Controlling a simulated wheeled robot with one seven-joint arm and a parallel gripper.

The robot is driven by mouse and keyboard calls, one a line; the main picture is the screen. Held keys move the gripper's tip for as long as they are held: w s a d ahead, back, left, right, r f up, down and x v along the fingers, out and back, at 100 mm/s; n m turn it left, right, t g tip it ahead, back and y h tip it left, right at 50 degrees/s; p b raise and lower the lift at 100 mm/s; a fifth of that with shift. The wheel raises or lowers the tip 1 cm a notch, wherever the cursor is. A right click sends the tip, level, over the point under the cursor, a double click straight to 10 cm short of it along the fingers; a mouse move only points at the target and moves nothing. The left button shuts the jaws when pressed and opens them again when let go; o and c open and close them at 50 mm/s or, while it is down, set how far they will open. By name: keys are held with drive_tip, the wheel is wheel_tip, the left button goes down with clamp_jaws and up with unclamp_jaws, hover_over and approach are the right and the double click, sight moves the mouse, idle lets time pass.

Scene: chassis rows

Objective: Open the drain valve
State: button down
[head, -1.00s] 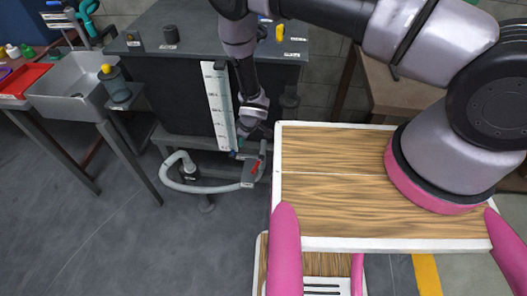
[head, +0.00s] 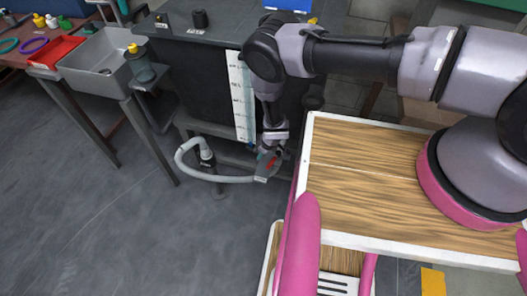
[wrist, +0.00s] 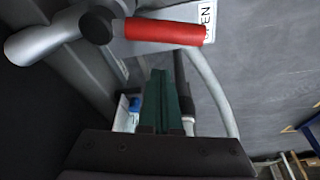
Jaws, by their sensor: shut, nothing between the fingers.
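The drain valve's red lever (head: 271,163) sits low in front of the dark tank bench, at the right end of a pale hose (head: 225,178). In the wrist view the red lever (wrist: 163,32) lies crosswise on a grey body, next to a white label (wrist: 208,18) with the letters "EN" showing. My gripper (head: 263,150) is down beside the lever. In the wrist view its dark green fingers (wrist: 164,78) are shut together and empty, just short of the lever. I cannot tell whether they touch it. My wrist hides part of the valve in the head view.
A white level scale (head: 240,95) stands upright left of my arm. The hose loops left to a floor fitting (head: 206,155). A grey sink (head: 98,60) and a bottle with a yellow cap (head: 140,66) are at the left. The floor at the lower left is clear.

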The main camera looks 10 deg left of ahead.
sight(273, 161)
drive_tip(key=shift+s+d+r, duration=0.1)
drive_tip(key=shift+s+d, duration=0.15)
drive_tip(key=shift+d, duration=0.35)
drive_tip(key=shift+s+d+r, duration=0.1)
drive_tip(key=shift+s+d, duration=0.1)
drive_tip(key=shift+d, duration=0.35)
drive_tip(key=shift+s+d+r, duration=0.1)
drive_tip(key=shift+s+d, duration=0.15)
drive_tip(key=shift+d, duration=0.35)
drive_tip(key=shift+s+d, duration=0.4)
drive_tip(key=shift+d, duration=0.2)
drive_tip(key=shift+a, duration=0.1)
